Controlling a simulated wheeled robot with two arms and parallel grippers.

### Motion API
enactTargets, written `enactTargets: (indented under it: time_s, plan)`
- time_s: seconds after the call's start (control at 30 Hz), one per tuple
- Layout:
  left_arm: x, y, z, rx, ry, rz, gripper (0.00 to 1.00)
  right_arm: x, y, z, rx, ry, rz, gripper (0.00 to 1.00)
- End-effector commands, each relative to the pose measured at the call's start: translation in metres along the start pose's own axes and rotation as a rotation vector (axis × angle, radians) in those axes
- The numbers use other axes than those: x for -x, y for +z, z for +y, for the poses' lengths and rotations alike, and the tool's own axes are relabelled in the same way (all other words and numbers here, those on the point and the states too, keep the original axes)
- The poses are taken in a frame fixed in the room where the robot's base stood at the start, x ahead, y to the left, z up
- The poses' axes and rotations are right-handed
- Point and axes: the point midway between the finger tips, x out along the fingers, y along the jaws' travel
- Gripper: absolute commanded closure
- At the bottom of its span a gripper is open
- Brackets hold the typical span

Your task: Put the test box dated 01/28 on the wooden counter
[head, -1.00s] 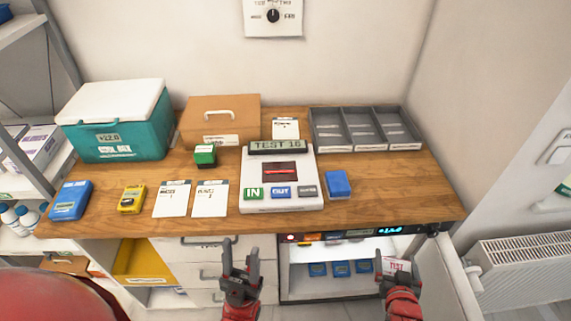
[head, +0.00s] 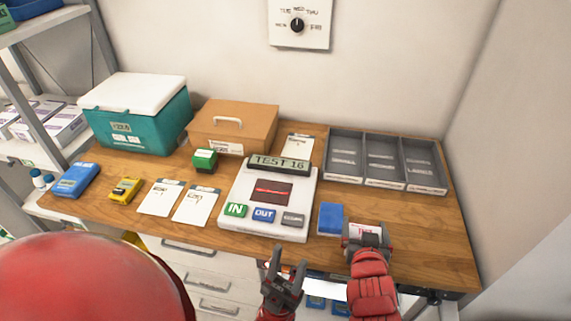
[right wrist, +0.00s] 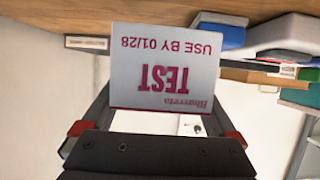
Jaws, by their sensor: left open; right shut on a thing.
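The white test box (right wrist: 165,70) is in my right gripper; in the right wrist view its label reads upside down "TEST" and "USE BY 01/28". In the head view the box (head: 366,229) shows at the tip of my right gripper (head: 367,238), over the front right edge of the wooden counter (head: 430,235). I cannot tell whether it touches the wood. My right gripper is shut on it. My left gripper (head: 285,275) is open and empty, in front of the counter's front edge.
A scanner reading "TEST 16" (head: 270,200) stands mid-counter, with a blue box (head: 330,219) right of it. A grey divided tray (head: 387,186) is at the back right. Bare wood lies right of the blue box. A teal cooler (head: 135,120) stands back left.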

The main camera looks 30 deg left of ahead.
Motion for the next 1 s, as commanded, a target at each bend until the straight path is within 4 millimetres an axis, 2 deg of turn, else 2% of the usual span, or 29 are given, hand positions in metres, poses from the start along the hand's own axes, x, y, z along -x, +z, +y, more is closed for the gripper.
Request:
enactTargets:
  time_s: [0.23, 0.43, 0.5, 0.9, 1.0]
  plan:
    - [0.004, 0.001, 0.0, 0.0, 0.0, 0.0, 0.5, -0.001, -0.002, -0.003, -0.002, -0.002, 0.003, 0.67]
    - [0.036, 0.006, 0.002, 0.0, 0.0, -0.001, 0.5, -0.022, -0.002, 0.016, -0.004, 0.003, 0.009, 0.67]
    - [0.02, 0.003, 0.001, 0.0, 0.0, -0.001, 0.5, -0.027, -0.015, 0.026, -0.003, 0.004, 0.001, 0.67]
    - [-0.013, -0.002, -0.001, 0.0, 0.0, 0.0, 0.5, -0.093, -0.034, 0.092, -0.003, 0.002, 0.002, 0.67]
    - [-0.017, -0.003, -0.001, 0.0, 0.0, 0.0, 0.5, -0.105, -0.033, 0.101, 0.0, 0.0, -0.002, 0.67]
